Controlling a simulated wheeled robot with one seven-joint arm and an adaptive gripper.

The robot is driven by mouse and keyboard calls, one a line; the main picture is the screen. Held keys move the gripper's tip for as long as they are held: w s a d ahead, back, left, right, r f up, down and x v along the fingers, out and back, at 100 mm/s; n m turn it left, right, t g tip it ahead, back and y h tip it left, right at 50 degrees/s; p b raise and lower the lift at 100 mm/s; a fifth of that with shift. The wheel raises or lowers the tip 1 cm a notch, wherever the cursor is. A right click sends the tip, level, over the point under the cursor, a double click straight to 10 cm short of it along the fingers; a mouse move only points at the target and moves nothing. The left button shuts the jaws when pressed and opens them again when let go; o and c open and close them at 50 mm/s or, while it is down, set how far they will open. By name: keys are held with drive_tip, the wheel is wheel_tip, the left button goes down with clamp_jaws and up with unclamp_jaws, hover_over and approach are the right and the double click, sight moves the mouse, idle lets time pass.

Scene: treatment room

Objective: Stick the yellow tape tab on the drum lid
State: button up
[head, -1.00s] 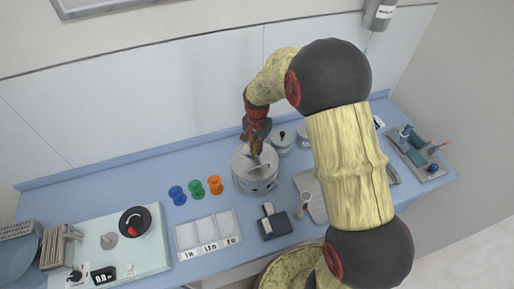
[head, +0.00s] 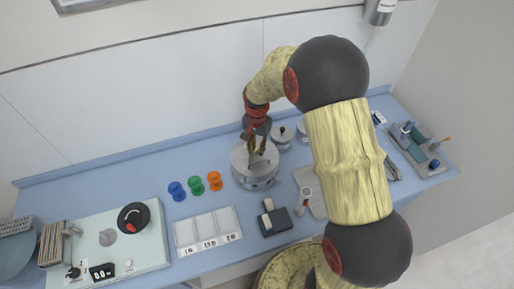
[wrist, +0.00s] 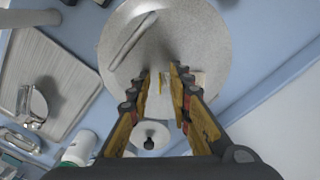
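The drum (head: 256,180) stands on the blue counter, and its round grey lid (wrist: 205,45) with a bar handle (wrist: 133,42) fills the top of the wrist view. In the head view my gripper (head: 255,146) is just above the drum's top.
A small lidded pot (wrist: 150,136) stands behind the drum. Blue (head: 177,191), green (head: 196,186) and orange (head: 215,181) spools stand left of it, with a three-section white tray (head: 207,229) in front. A metal tray (wrist: 58,72) lies to the drum's right in the head view.

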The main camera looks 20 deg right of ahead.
drive_tip(key=shift+o, duration=0.4)
wheel_tip(320, 180, up, 12)
idle(0.4)
drive_tip(key=s+r+n+t+b, duration=0.1)
drive_tip(key=s+n+t+b, duration=0.1)
drive_tip(key=s, duration=0.7)
drive_tip(key=s+a+r+n+t+b, duration=0.1)
drive_tip(key=s+n+b, duration=0.3)
drive_tip(key=s+b, duration=0.3)
drive_tip(key=s+r+n+t+b, duration=0.1)
drive_tip(key=s+n+t+b, duration=0.1)
drive_tip(key=s, duration=0.8)
drive_tip(key=shift+s+a+r+n+t+b, duration=0.25)
drive_tip(key=shift+n+b, duration=0.35)
drive_tip(key=shift+b, duration=0.65)
drive_tip(key=shift+d, duration=0.1)
drive_tip(key=shift+c, duration=0.4)
